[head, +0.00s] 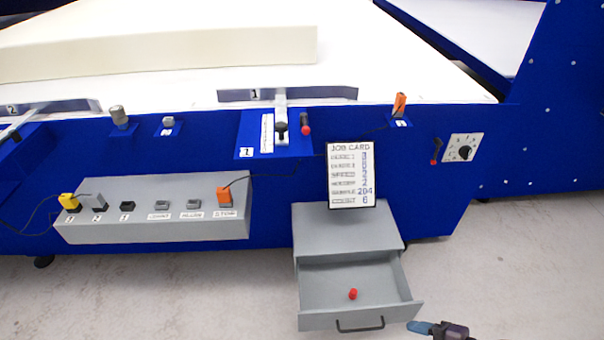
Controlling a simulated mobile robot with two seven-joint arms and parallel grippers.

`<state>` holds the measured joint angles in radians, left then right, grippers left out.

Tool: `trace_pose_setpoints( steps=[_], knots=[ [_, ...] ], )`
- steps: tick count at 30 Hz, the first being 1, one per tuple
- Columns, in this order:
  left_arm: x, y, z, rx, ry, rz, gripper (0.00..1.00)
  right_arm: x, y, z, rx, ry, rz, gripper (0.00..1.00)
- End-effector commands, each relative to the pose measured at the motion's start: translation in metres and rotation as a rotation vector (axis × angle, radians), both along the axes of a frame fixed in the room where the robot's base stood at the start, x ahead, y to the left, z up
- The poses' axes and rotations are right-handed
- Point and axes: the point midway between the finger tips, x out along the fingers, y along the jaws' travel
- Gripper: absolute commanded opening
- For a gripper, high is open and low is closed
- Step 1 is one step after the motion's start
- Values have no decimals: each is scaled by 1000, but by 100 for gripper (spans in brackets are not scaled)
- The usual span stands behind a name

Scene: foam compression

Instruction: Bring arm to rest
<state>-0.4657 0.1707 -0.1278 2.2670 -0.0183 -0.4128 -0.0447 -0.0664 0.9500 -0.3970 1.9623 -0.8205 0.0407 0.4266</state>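My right gripper (433,329) shows only in part at the bottom edge, right of the open drawer. I see a blue tip and a dark body there. Whether its fingers are apart is not clear, and I see nothing held in it. The rest of that arm is out of the picture. My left gripper is not in view.
The grey drawer (352,318) stands pulled out with a red piece (353,294) inside. A job card (350,174) stands above it. A grey button box (150,225) with plugs is at left. White foam (160,52) lies on the table. Floor is clear at right.

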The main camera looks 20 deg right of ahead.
Motion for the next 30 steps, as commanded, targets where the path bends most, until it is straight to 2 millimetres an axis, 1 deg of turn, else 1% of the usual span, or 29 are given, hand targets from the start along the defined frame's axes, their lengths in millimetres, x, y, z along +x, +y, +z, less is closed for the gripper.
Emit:
trace_pose_setpoints(
  steps=[1,3,6,9,12,18,21,30],
  knots=[
    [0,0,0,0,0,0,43,-7,-8,7,5,15,-63,55],
    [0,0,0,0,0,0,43,-15,-20,16,4,39,-149,55],
    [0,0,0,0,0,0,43,-28,-36,27,-6,87,-260,55],
    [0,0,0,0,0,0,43,-42,-48,35,-19,140,-343,55],
    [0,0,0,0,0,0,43,-55,-57,42,-32,194,-402,55],
    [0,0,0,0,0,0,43,-79,-68,52,-57,298,-482,55],
    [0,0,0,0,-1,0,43,-88,-69,55,-55,339,-515,55],
    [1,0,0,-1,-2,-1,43,-93,-46,46,69,340,-636,55]
  ],
)
